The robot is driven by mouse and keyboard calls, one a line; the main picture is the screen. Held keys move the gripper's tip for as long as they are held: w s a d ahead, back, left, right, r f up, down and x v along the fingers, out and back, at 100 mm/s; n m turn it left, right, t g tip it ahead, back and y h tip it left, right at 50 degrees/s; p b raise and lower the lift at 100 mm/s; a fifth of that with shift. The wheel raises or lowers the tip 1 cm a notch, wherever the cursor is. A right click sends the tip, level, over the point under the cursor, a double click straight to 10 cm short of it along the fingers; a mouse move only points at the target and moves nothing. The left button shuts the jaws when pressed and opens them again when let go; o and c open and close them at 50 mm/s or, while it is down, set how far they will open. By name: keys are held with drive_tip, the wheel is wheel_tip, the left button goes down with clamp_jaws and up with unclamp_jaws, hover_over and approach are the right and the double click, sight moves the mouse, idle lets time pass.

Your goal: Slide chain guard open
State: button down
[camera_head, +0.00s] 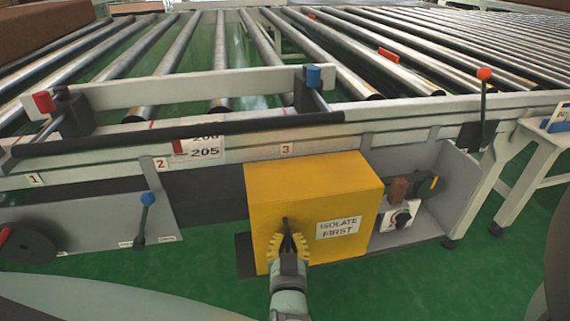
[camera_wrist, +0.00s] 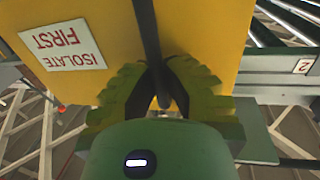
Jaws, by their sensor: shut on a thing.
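The chain guard (camera_head: 345,190) is a yellow box labelled "ISOLATE FIRST", below the conveyor's front rail. A dark bar handle stands on its front face; it shows in the wrist view (camera_wrist: 147,32). My gripper (camera_head: 287,240) is at the front face, left of the label. In the wrist view my gripper (camera_wrist: 160,90) has its yellow-green fingers on both sides of the handle, shut on it. The guard covers what lies behind it; grey housing shows at its right, with a brown block (camera_head: 398,190) and a black rotary switch (camera_head: 402,219).
Conveyor rollers (camera_head: 235,60) lie above and behind the guard. A blue-knobbed lever (camera_head: 147,199) stands at the left and a red-knobbed lever (camera_head: 484,75) at the right. A long black bar (camera_head: 180,132) runs along the front rail. Green floor (camera_head: 400,285) is open in front.

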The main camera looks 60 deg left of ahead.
drive_tip(key=shift+s+a, duration=0.15)
drive_tip(key=shift+s, duration=0.3)
drive_tip(key=c, duration=1)
unclamp_jaws()
drive_tip(key=shift+s, duration=0.1)
drive_tip(key=v, duration=1.2)
